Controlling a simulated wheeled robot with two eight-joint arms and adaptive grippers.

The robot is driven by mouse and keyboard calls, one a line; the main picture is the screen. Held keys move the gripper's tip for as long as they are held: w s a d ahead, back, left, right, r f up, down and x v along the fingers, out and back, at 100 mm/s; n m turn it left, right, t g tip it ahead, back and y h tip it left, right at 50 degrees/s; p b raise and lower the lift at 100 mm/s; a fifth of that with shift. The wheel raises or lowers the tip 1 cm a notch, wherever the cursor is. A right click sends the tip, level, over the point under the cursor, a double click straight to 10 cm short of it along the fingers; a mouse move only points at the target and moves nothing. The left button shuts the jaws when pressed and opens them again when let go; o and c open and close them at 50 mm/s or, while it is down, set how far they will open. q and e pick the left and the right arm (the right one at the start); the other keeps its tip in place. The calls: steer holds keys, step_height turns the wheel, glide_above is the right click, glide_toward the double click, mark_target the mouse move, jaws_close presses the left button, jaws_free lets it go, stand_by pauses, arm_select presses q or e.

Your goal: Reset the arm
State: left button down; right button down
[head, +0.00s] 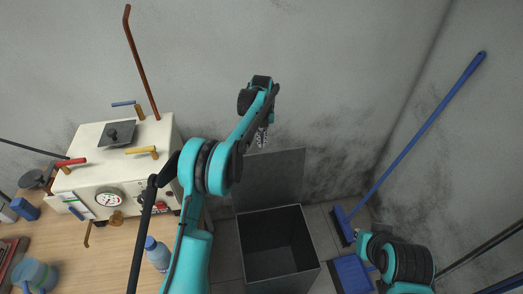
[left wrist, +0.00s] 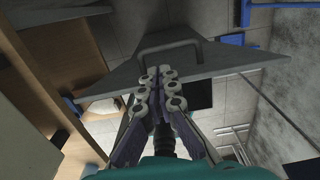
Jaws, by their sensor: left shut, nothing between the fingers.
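My left arm reaches up through the middle of the head view. Its gripper (head: 262,135) hangs fingers down in front of the grey wall, above the raised lid of the bin, and is partly hidden by its own arm link. In the left wrist view the two fingers of my left gripper (left wrist: 158,75) are together, shut and empty. Part of my right arm shows at the lower right of the head view, but its gripper is out of frame.
A dark open bin (head: 246,241) stands below, its grey lid (head: 277,178) raised; a grey plate with a handle (left wrist: 205,62) lies beyond my fingertips. A cream machine (head: 97,178) and blue bottle (head: 157,252) are on the wooden table. A blue broom (head: 421,135) leans at right.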

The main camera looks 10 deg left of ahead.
arm_select(q)
steer(key=s+r+n+t, duration=0.2)
steer(key=s+r+n, duration=0.55)
steer(key=r, duration=0.55)
steer(key=s+a+r+n+t, duration=0.15)
steer(key=s+r+n, duration=0.25)
steer(key=s+n, duration=0.5)
steer(key=s+f+n+t, duration=0.2)
steer(key=s+f+n, duration=0.1)
steer(key=s+n, duration=0.4)
steer(key=s+f+n+t, duration=0.2)
steer(key=s+f+n, duration=0.2)
steer(key=s+n, duration=0.4)
steer(key=s, duration=0.6)
steer(key=shift+a+f, duration=0.2)
steer(key=shift+a, duration=0.15)
steer(key=shift+s, duration=0.2)
